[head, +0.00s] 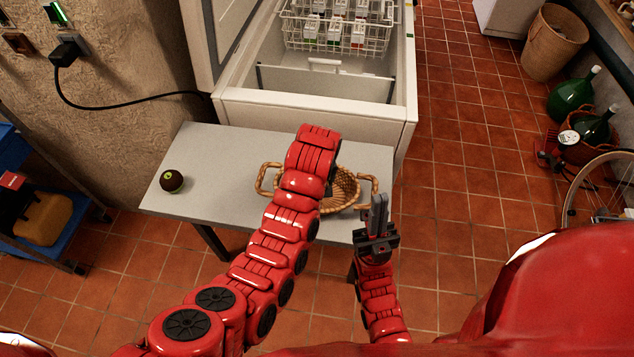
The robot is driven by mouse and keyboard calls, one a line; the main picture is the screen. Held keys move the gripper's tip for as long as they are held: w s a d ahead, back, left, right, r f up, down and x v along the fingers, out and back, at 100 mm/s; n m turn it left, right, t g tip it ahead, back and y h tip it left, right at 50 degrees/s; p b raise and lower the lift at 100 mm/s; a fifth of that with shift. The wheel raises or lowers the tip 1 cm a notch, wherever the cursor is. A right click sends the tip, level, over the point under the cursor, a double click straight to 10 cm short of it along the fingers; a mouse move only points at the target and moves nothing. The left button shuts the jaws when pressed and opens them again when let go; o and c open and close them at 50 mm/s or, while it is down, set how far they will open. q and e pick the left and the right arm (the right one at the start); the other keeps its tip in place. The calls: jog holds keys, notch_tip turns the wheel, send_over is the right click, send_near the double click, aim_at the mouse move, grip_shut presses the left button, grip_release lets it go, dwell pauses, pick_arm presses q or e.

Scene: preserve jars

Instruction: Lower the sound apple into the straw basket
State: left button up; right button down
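The straw basket (347,190) stands on the grey table, with a woven handle on each side. My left arm crosses over it and hides its left part and much of its inside. My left gripper is hidden behind that arm, so what it holds does not show. My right gripper (379,205) is at the table's front right, close to the basket's right handle; its fingers are together with nothing visible between them. A dark brown round fruit with a green patch (172,181) lies at the table's left end. No clearly sound apple shows.
The grey table (225,150) is bare between the dark fruit and basket. A blue trolley (75,235) is at left; green bottles (570,95) are at right.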

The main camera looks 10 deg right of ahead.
pick_arm(q)
jog(key=shift+f+b, duration=0.75)
jog(key=shift+f, duration=0.65)
dwell(0.5)
jog(key=o, duration=1.3)
jog(key=shift+r, duration=0.1)
jog(key=shift+r, duration=0.25)
jog(key=r, duration=0.5)
jog(key=shift+s+d+r, duration=0.15)
jog(key=shift+s+r, duration=0.2)
jog(key=shift+s, duration=0.05)
jog(key=shift+s+r+p, duration=0.3)
jog(key=shift+r+p, duration=1.05)
jog(key=shift+r, duration=0.45)
jog(key=shift+s+r+p, duration=0.3)
jog(key=shift+r+p, duration=1.1)
jog(key=shift+r, duration=0.45)
jog(key=shift+s+r+p, duration=0.3)
jog(key=shift+r+p, duration=1.05)
jog(key=shift+r, duration=0.45)
